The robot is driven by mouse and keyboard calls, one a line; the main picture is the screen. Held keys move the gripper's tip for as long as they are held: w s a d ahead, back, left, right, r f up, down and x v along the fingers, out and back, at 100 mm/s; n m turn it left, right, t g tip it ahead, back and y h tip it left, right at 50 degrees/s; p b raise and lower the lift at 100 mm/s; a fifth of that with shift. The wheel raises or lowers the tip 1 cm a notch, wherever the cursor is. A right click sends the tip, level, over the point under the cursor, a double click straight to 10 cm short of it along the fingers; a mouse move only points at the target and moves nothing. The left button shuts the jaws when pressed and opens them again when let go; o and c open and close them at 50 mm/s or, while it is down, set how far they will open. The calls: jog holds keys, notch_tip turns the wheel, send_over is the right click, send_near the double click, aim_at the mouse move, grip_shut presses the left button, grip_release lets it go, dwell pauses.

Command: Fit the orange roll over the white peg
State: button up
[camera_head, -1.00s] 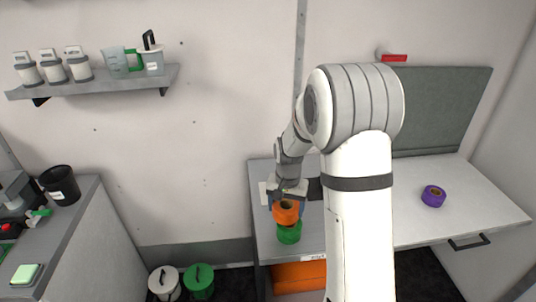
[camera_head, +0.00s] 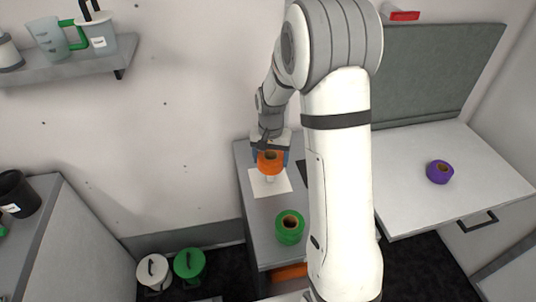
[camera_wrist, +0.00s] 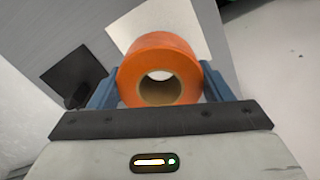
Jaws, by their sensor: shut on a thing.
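The orange roll (camera_head: 270,162) is held between the two blue fingers of my gripper (camera_wrist: 158,88), and it fills the middle of the wrist view (camera_wrist: 160,60). Its open core faces the wrist camera, with something pale showing through it. In the head view the roll is over a white square (camera_head: 262,188) on the grey worktop. The white peg (camera_head: 270,179) shows as a short pale stub just below the roll. I cannot tell whether the roll's hole is lined up with the peg or touches it.
A green roll (camera_head: 289,227) stands on the worktop in front of the white square. A purple roll (camera_head: 439,172) lies on the white table at right. A dark square (camera_wrist: 76,74) lies left of the roll in the wrist view. Lidded white and green buckets (camera_head: 189,264) stand on the floor.

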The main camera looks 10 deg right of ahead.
aim_at(269, 180)
notch_tip(269, 180, down, 5)
jog(key=b, duration=0.2)
jog(key=shift+a+b, duration=0.15)
jog(key=shift+b, duration=0.2)
jog(key=shift+s, duration=0.2)
dwell(0.4)
jog(key=shift+a+f+b, duration=0.1)
jog(key=shift+f+b, duration=0.5)
jog(key=shift+b, duration=0.1)
dwell(0.8)
jog(key=o, duration=0.7)
jog(key=shift+o, duration=0.2)
jog(key=shift+r+p, duration=3.5)
jog(key=shift+r, duration=2)
